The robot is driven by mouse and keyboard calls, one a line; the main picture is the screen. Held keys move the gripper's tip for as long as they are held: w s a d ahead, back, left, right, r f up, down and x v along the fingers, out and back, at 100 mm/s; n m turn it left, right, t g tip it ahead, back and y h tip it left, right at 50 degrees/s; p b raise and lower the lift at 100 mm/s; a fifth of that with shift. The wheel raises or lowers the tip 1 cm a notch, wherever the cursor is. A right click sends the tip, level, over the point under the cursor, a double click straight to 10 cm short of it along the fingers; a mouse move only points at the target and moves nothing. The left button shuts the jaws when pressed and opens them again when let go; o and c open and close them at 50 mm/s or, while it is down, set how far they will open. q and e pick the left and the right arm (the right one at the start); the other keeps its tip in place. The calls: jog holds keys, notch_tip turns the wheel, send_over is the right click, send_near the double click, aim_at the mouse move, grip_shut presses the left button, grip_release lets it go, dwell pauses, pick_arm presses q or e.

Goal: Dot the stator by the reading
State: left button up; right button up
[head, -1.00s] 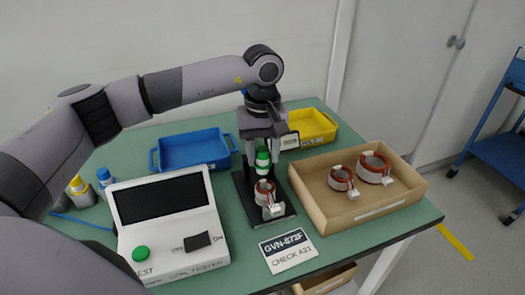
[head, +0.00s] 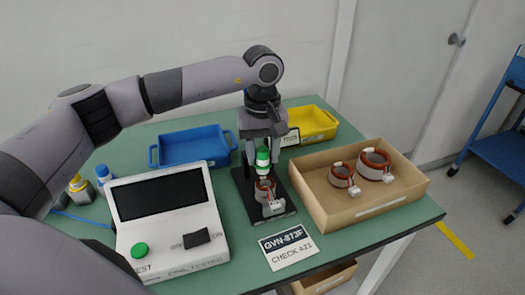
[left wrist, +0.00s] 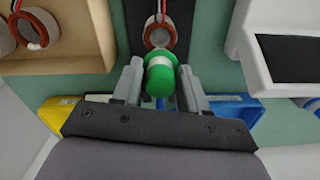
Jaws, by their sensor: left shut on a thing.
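My left gripper (head: 263,147) is shut on a green dotting bottle with a white band (head: 263,156), held upright over the black stand (head: 243,192). The bottle also shows between the fingers in the left wrist view (left wrist: 160,82). The stator (head: 265,191), a copper-red ring with a white connector, sits on the stand just under the bottle. It shows beyond the bottle in the left wrist view (left wrist: 158,34); I cannot tell whether they touch. The white tester (head: 175,255) has a dark screen (head: 160,194) with no reading visible, a green button and a black switch. My right gripper is out of view.
A cardboard box (head: 375,212) with two more stators stands right of the stand. Blue (head: 193,148) and yellow (head: 312,123) bins are behind. Blue-capped (head: 104,174) and yellow-capped (head: 78,186) bottles stand at left. A card (head: 288,247) reading GVN-873F, CHECK A21 lies in front.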

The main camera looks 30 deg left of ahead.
pick_arm(q)
jog(key=shift+f, duration=0.1)
jog(key=shift+r+p, duration=1.95)
jog(key=shift+r, duration=1.1)
jog(key=shift+a, duration=0.1)
